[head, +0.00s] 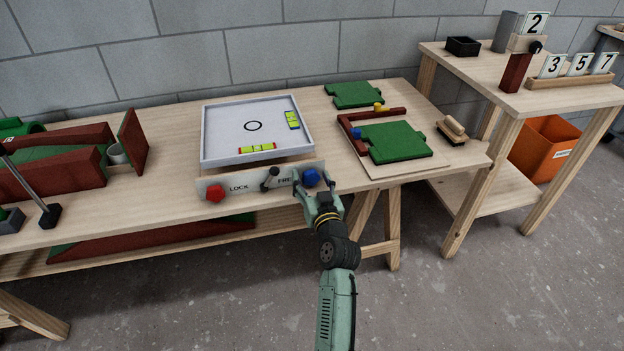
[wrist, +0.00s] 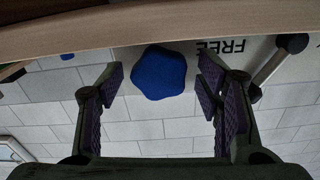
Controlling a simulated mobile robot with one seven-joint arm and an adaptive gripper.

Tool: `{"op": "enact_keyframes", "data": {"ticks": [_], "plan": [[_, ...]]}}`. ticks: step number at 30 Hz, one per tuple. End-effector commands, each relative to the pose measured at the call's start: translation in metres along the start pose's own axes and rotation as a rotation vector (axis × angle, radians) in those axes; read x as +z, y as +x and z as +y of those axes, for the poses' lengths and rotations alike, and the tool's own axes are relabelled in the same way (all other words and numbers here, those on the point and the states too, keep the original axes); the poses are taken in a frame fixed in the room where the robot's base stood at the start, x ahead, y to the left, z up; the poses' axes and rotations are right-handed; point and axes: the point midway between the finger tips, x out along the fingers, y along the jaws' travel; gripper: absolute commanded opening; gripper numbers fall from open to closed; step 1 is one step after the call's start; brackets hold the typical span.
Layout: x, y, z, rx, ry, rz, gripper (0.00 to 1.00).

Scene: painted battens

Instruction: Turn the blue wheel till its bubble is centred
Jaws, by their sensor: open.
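The blue wheel (head: 311,177) is a lobed knob at the right end of a grey front panel below a white tilting tray (head: 205,152). It also shows in the wrist view (wrist: 160,73), between the fingers. My gripper (head: 316,189) is open in front of the wheel. In the wrist view its fingers (wrist: 160,82) stand on either side of the wheel, with visible gaps. A blue-ended level vial (head: 292,120) lies along the tray's right side. A red-ended vial (head: 257,149) lies along its front. The bubbles are too small to place surely.
A red wheel (head: 215,192) sits at the panel's left end. A dark lever (head: 270,178) stands between the words LOCK and FREE, left of the blue wheel. Green boards (head: 398,142) lie to the right on the bench. The floor in front is clear.

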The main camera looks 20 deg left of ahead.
Motion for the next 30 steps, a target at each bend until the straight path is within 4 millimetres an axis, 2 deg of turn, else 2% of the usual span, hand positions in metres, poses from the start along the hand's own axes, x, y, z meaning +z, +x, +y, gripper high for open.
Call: {"op": "enact_keyframes", "data": {"ticks": [4, 25, 30], "plan": [[0.0004, -0.0002, 0.0, 0.0, 0.0, 0.0, 0.59], [0.0005, -0.0005, 0.0001, 0.0, 0.001, -0.001, 0.12], [0.0004, -0.0006, 0.0001, 0.0, 0.009, -0.001, 0.11]]}}
